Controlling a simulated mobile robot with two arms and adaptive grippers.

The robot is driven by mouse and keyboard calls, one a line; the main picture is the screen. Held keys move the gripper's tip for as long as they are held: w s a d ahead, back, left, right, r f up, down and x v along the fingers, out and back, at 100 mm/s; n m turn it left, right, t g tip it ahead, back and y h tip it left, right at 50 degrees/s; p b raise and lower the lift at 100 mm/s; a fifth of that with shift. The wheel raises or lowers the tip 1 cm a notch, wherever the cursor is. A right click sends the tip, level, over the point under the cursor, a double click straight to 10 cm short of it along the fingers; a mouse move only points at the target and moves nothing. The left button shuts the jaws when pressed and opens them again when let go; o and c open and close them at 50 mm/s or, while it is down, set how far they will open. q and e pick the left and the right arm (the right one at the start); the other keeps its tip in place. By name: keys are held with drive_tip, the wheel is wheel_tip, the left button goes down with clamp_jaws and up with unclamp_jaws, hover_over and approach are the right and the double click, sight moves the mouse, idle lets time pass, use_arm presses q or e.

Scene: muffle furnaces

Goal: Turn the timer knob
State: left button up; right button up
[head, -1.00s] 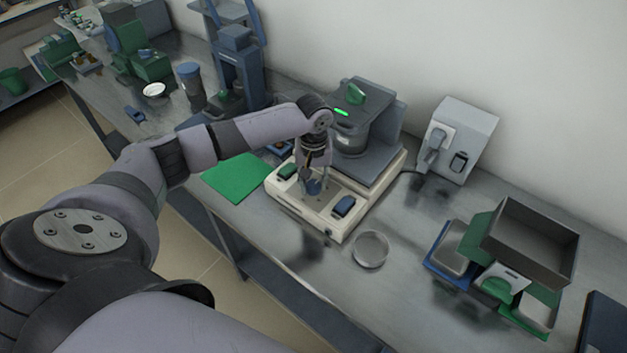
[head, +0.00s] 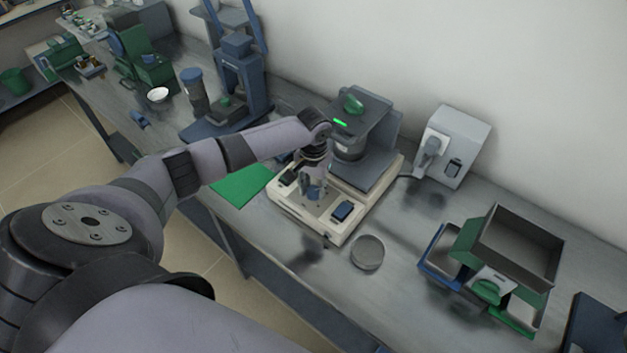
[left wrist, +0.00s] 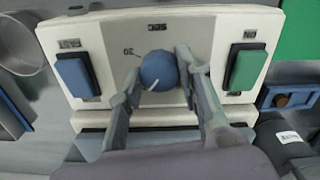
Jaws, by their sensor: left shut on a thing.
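The white device (head: 335,232) stands on the bench, with its round blue timer knob (left wrist: 158,70) on the front panel. The knob has a white pointer line, angled toward the lower left in the left wrist view, and a "30" mark at its upper left. My left gripper (head: 313,193) is over the panel. In the left wrist view its two fingers (left wrist: 157,73) stand on either side of the knob and are shut on it. A blue switch (left wrist: 76,75) and a green switch (left wrist: 247,67) flank the knob. In the head view the gripper partly hides the knob.
A round dish (head: 367,252) lies just right of the device. A green mat (head: 243,181) lies left of it. A grey box with a plug (head: 445,145) stands behind right. Trays and an open bin (head: 522,246) stand farther right. Bare bench lies between.

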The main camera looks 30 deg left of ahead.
sight(314, 190)
idle(0.5)
use_arm(q)
drive_tip(key=o, duration=1.2)
drive_tip(key=shift+c, duration=0.2)
drive_tip(key=shift+r, duration=0.15)
wheel_tip(314, 190, up, 12)
drive_tip(key=shift+f, duration=0.2)
